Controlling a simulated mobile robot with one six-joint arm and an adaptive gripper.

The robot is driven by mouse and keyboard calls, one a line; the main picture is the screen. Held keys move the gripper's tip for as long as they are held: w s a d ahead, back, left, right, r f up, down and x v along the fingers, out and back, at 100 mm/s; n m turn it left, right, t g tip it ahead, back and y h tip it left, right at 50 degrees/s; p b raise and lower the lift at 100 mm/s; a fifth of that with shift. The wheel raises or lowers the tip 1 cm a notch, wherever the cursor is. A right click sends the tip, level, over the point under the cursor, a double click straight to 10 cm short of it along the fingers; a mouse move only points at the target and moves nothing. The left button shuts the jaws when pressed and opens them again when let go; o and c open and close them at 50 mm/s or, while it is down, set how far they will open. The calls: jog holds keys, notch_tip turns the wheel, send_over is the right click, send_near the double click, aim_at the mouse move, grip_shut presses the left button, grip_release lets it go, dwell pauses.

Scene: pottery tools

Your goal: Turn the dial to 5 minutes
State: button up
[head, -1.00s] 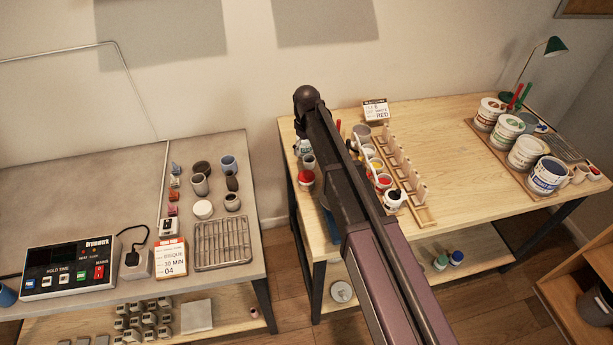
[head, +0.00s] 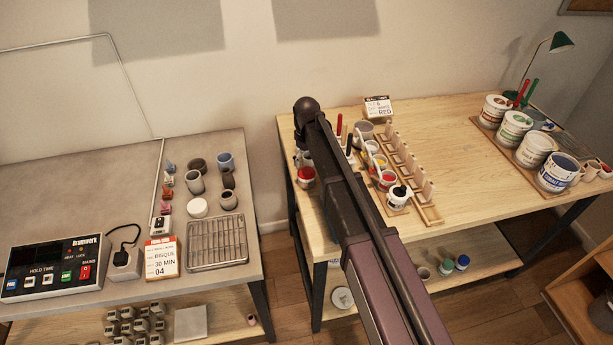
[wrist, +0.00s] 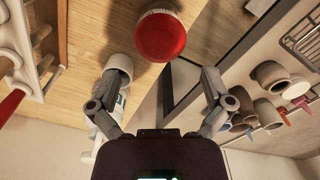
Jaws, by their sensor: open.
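No dial can be made out in either view. A black control box (head: 52,268) with a dark display, a "HOLD TIME" label and several buttons stands on the grey table at the left in the head view. A card (head: 161,258) reading "BISQUE 30 MIN 04" stands to its right. My gripper (wrist: 164,72) is open and empty in the wrist view, beside a jar with a red lid (wrist: 160,37). In the head view my arm hides the gripper. The control box is not seen in the wrist view.
A wire rack (head: 217,243) and several small pots are on the grey table (head: 75,190). A gap parts it from the wooden table (head: 465,150), which holds paint jars, a peg rack (head: 411,165) and large tubs. The middle of the wooden table is clear.

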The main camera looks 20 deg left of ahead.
aim_at(307, 171)
jog(key=shift+f+b, duration=2.65)
jog(key=shift+f, duration=0.35)
jog(key=c, duration=0.9)
